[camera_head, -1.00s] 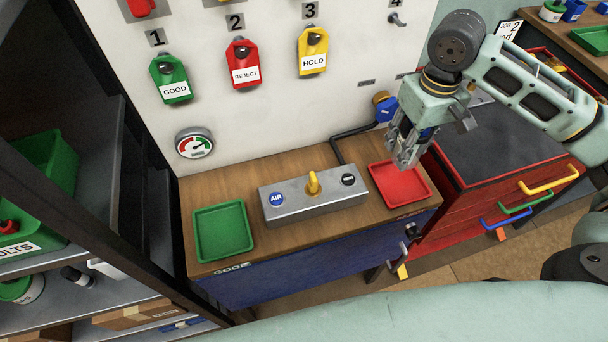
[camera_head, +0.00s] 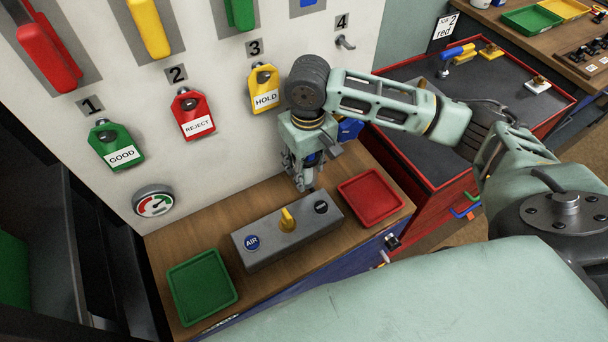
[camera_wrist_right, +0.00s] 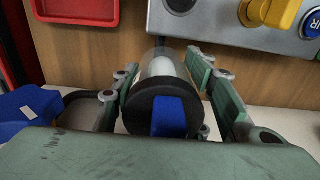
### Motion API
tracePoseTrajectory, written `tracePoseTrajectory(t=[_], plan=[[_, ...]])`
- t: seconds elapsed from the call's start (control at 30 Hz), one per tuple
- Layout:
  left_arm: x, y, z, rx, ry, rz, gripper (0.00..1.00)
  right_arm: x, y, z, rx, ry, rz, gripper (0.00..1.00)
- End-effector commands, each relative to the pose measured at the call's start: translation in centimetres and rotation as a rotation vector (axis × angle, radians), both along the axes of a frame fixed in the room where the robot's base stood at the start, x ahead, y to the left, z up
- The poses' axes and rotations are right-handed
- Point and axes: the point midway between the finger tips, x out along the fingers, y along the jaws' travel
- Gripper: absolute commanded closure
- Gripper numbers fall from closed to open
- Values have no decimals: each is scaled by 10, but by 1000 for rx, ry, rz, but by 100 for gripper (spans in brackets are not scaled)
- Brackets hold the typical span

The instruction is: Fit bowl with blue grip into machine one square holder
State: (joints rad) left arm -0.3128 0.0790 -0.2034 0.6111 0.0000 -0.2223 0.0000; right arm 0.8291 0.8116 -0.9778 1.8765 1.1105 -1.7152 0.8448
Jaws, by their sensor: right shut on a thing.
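My right gripper (camera_head: 303,180) is shut on the bowl with the blue grip, above the back of the wooden bench, behind the right end of the grey box. In the right wrist view the bowl (camera_wrist_right: 162,68) is a pale cylinder with a black collar and a blue grip (camera_wrist_right: 170,117), lying between the two fingers (camera_wrist_right: 172,85). In the head view the gripper mostly hides the bowl; a bit of blue shows among the fingers. I cannot make out a square holder in either view. My left gripper is not in view.
The grey box (camera_head: 262,243) with a yellow knob (camera_head: 288,220) stands between a green tray (camera_head: 202,287) and a red tray (camera_head: 370,198). A blue fitting (camera_head: 349,129) is on the white panel beside my gripper. Green, red and yellow tags hang above. A red cabinet (camera_head: 432,177) stands right.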

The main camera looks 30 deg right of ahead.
Motion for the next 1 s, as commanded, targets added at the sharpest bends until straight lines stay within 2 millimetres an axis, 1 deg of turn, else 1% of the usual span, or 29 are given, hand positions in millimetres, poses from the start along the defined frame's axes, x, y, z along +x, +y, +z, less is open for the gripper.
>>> tracePoseTrajectory(t=[0.1, 0.17, 0.23, 0.3, 0.4, 0.6, 0.77, 0.8, 1.0], plan=[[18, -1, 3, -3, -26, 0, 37, 2, 5, -5, -2, 0, -1, 93], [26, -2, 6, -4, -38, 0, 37, 1, 5, -12, -2, 2, -2, 93], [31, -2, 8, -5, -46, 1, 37, 1, 5, -22, -3, 3, -1, 93], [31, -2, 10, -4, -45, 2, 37, 1, 5, -32, -2, 2, -1, 93], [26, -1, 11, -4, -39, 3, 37, 1, 5, -41, -3, -1, -1, 93], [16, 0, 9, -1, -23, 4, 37, 2, 5, -43, -2, -2, 0, 93], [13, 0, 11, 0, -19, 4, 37, 1, 5, -45, -1, -1, 0, 93], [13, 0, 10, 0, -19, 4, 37, 1, 5, -46, -2, 0, 0, 58], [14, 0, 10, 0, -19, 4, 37, 1, 5, -46, -2, -1, 0, 41]])
